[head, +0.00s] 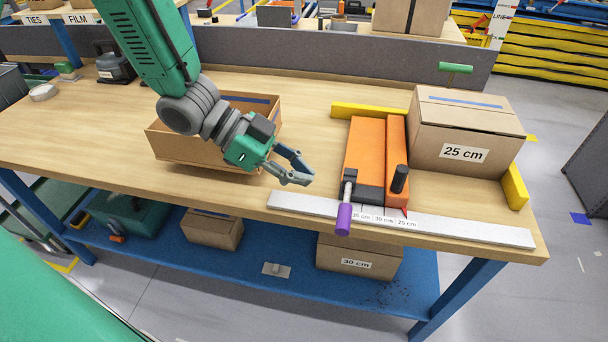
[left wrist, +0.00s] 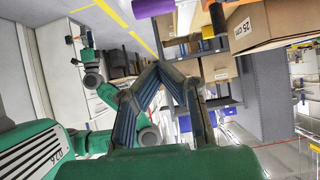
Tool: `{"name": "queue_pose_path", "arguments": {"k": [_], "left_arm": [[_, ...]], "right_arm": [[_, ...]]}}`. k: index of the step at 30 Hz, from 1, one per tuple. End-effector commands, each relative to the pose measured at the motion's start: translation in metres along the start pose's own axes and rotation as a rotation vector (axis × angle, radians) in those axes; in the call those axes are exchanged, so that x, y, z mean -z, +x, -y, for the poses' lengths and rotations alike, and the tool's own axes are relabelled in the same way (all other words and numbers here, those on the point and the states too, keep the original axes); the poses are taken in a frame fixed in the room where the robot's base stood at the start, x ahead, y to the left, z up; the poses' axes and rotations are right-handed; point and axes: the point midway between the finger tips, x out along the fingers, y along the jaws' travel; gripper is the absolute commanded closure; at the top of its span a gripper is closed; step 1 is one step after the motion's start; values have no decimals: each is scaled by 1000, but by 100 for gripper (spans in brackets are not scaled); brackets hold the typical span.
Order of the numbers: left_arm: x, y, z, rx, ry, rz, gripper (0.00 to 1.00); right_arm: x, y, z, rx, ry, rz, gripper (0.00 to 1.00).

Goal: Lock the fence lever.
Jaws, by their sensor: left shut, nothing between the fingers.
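The orange fence (head: 365,148) stands on the wooden table, above the front ruler strip. Its lever has a grey rod and a purple grip (head: 344,218), which points toward the table's front edge and hangs over the ruler. The purple grip also shows at the top of the left wrist view (left wrist: 152,8). A black knob (head: 400,178) stands upright on the fence's right part. My left gripper (head: 305,179) is shut and empty, above the table to the left of the lever, apart from it. Its fingers also show in the left wrist view (left wrist: 165,68). My right gripper is in neither view.
A 25 cm carton (head: 465,125) sits right of the fence, between yellow stops (head: 515,186). An open cardboard box (head: 165,150) is behind my left gripper. A ruler strip (head: 460,230) runs along the front edge. The table's left part is mostly clear.

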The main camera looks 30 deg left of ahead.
Motion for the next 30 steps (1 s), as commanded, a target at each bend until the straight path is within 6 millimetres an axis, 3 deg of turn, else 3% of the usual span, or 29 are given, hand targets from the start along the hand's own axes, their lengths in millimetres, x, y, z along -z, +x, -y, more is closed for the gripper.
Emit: {"name": "queue_pose_path", "arguments": {"k": [6, 10, 12, 19, 30], "left_arm": [[-2, 50, -1, -4, -2, 0, 100], [-4, 75, -1, -2, -3, 1, 100], [-14, 82, -1, -1, -4, 1, 100], [-27, 96, -1, 0, -2, 0, 100], [-28, 97, 0, 1, 0, -1, 100]], "right_arm": [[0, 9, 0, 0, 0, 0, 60], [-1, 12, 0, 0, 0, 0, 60], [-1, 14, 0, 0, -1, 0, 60], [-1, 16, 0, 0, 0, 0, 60], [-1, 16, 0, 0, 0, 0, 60]]}}
